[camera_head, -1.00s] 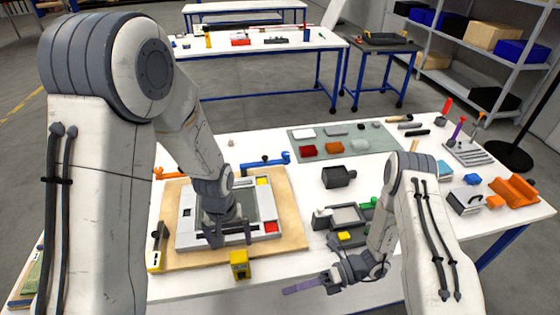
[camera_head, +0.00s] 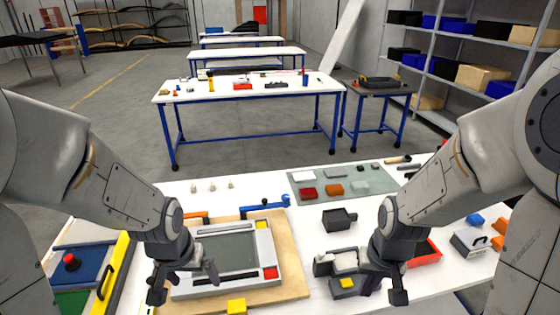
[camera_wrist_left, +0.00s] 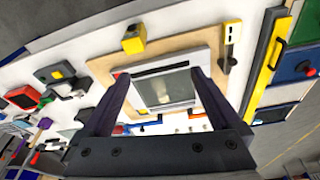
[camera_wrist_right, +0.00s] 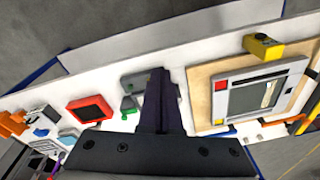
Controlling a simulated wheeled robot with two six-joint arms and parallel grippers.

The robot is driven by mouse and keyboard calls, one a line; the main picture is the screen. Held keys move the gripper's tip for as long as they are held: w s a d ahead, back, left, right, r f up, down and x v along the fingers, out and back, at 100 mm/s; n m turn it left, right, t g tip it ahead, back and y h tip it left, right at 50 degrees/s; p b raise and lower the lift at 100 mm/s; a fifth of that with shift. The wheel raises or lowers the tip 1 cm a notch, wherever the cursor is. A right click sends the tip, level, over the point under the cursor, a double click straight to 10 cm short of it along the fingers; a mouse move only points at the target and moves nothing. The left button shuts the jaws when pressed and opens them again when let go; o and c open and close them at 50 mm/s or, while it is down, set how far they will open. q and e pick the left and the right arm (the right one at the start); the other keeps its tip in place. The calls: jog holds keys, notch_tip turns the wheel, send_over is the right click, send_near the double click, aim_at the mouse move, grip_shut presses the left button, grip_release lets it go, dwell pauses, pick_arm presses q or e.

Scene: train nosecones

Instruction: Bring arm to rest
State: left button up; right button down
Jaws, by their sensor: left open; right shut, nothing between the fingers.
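My left gripper (camera_head: 182,283) is open and empty above the left edge of the grey framed panel (camera_head: 228,258), which lies on a wooden board (camera_head: 290,275). The left wrist view shows its two fingers (camera_wrist_left: 150,100) wide apart with the panel seen between them. My right gripper (camera_head: 383,290) is shut and empty above the table's front, beside a grey fixture with a yellow block (camera_head: 347,283). In the right wrist view its fingers (camera_wrist_right: 160,95) are together with nothing between them. Both arms are bent and hang down over the white table.
A yellow block (camera_head: 237,307) sits at the board's front edge. A dark grey block (camera_head: 339,218), a red tray (camera_head: 427,254) and a mat (camera_head: 372,178) with coloured blocks lie to the right. A blue-and-green panel with a yellow rail (camera_head: 114,268) is at left. Other tables stand behind.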

pick_arm(q)
jog(key=s+d+f+m+g+h+b, duration=0.1)
jog(key=s+d+m+g+b, duration=0.1)
jog(key=s+d+m+b, duration=0.5)
jog(key=s+d, duration=0.6)
jog(key=s, duration=0.1)
jog(key=shift+d+g, duration=0.15)
jog(key=shift+g, duration=0.15)
pick_arm(e)
jog(key=s+a+n+g, duration=0.1)
jog(key=s+a+n, duration=0.8)
jog(key=s+a, duration=0.4)
jog(key=shift+a+r+y, duration=0.25)
jog(key=shift+r+y, duration=0.05)
